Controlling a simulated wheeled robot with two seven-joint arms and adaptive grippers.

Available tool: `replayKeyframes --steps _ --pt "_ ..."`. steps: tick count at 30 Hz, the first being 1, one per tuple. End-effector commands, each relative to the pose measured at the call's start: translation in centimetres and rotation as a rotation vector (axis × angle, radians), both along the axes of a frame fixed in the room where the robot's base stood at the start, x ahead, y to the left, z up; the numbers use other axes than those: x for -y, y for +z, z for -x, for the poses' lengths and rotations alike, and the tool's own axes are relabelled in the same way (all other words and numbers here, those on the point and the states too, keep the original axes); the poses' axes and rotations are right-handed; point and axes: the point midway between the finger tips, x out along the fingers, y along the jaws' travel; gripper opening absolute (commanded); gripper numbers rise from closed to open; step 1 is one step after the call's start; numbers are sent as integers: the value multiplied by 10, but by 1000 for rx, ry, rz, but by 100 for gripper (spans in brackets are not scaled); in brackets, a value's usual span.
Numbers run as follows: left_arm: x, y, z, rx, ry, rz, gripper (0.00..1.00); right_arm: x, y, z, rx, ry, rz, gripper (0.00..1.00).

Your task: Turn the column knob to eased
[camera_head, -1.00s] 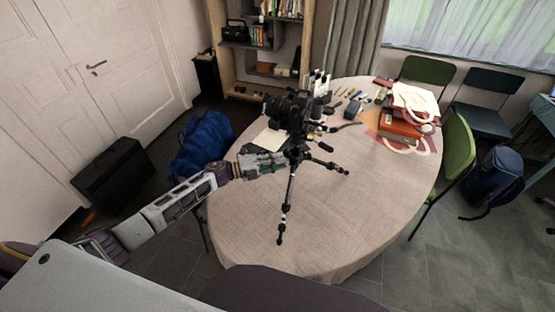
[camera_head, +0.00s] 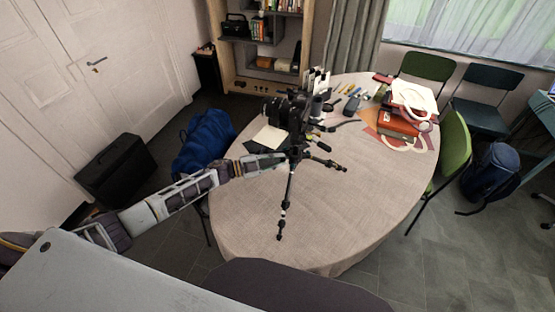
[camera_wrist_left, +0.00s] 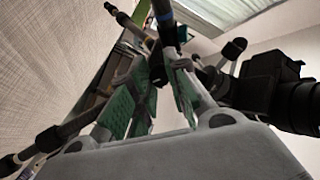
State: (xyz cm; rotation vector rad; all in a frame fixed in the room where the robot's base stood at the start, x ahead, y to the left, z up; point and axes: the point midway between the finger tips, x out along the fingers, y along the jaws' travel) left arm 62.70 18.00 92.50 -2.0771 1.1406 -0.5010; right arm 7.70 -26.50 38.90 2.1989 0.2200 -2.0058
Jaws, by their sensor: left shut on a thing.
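A black tripod (camera_head: 288,190) stands on the round table (camera_head: 245,222) with a black camera (camera_head: 288,108) on top. My left gripper (camera_head: 284,161) reaches in from the left to the tripod's column, just below the camera. In the left wrist view, its two green-padded fingers (camera_wrist_left: 164,72) are closed in on a small dark part at the column, apparently the column knob (camera_wrist_left: 157,66). The fingers mostly hide the knob, and its setting cannot be read. The tripod legs and the camera (camera_wrist_left: 270,88) show close around the fingers. My right gripper is not in view.
A dark notebook with a pale sheet (camera_head: 268,138) lies behind my left wrist. Pens, small dark items and a red-brown book stack (camera_head: 398,124) lie on the far side of the table. The table's front is clear. A blue bag (camera_head: 203,143) stands left of the table.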

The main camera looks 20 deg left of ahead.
Motion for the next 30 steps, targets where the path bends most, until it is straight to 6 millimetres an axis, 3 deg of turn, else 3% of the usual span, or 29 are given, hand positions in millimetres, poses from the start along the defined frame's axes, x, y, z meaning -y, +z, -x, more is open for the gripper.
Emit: replayKeyframes --steps 11,12,18,30 --pt "-1 -1 0 -8 1 3 0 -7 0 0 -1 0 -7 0" --pt "-1 -1 0 -8 1 3 18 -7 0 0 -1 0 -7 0" --pt "0 -1 0 -6 1 3 41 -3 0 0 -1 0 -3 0" --pt "-2 0 1 -6 0 4 41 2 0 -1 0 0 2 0"
